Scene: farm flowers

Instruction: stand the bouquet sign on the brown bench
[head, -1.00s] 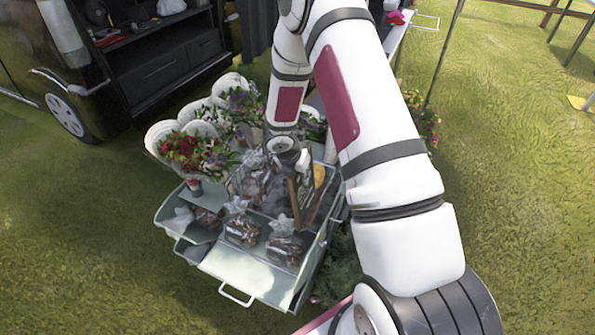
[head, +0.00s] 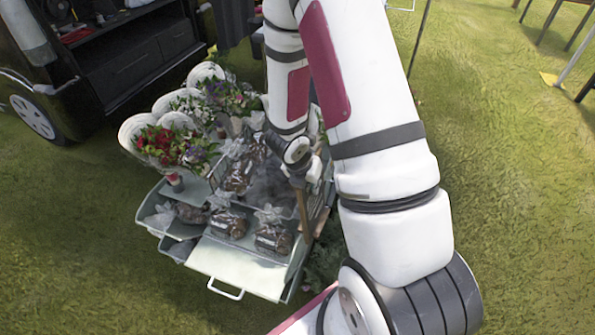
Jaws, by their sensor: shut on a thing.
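My gripper (head: 300,178) is low over the right side of the flower cart, partly hidden by my own wrist and forearm. It is shut on a narrow brown wooden piece (head: 304,215), which looks like the frame of the bouquet sign seen nearly edge-on. The sign's face and writing cannot be read. Whether its lower end touches the cart cannot be told. I cannot make out the brown bench for sure.
The grey-green cart (head: 240,262) carries wrapped bouquets (head: 170,145) at left and several bagged brown goods (head: 228,224). A dark van (head: 120,60) stands behind at upper left. Wooden legs (head: 545,22) show at upper right. Open grass (head: 500,150) lies to the right.

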